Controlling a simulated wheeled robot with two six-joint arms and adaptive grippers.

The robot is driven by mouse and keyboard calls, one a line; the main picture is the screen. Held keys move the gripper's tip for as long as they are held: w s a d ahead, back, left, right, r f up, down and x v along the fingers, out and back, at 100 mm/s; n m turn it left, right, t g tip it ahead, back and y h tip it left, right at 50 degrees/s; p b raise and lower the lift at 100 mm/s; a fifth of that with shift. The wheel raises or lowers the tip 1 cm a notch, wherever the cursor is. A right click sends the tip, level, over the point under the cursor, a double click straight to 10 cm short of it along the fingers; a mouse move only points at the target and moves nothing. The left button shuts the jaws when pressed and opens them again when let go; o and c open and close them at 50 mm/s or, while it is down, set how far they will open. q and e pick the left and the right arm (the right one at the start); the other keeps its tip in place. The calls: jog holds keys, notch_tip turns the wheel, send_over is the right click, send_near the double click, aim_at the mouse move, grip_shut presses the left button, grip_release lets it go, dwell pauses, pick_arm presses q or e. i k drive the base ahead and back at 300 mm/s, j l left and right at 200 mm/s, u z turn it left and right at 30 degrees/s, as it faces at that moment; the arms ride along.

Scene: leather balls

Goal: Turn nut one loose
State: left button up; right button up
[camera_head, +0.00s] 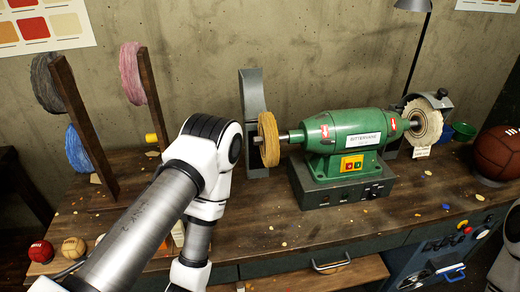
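A green bench grinder (345,128) stands on the wooden workbench, on a dark control base. A tan wheel (268,142) sits on the left end of its shaft, in front of a grey upright guard (252,95). A pale cloth wheel (424,122) sits on the right end of the shaft. I cannot make out a separate nut clearly at either wheel. My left arm bends in front of the bench, left of the tan wheel and apart from it; its gripper is out of view. Only a white piece of my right arm shows at the right edge, with no gripper.
Wooden posts with yarn-like coils (131,72) stand at the left. Small balls (74,250) lie at the front left. A large brown ball (498,153) rests at the right. A lamp (414,5) rises behind. Scraps dot the bench (400,208). A drawer handle (330,264) protrudes below.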

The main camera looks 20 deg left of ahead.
aim_at(258, 141)
jog(key=u, duration=0.8)
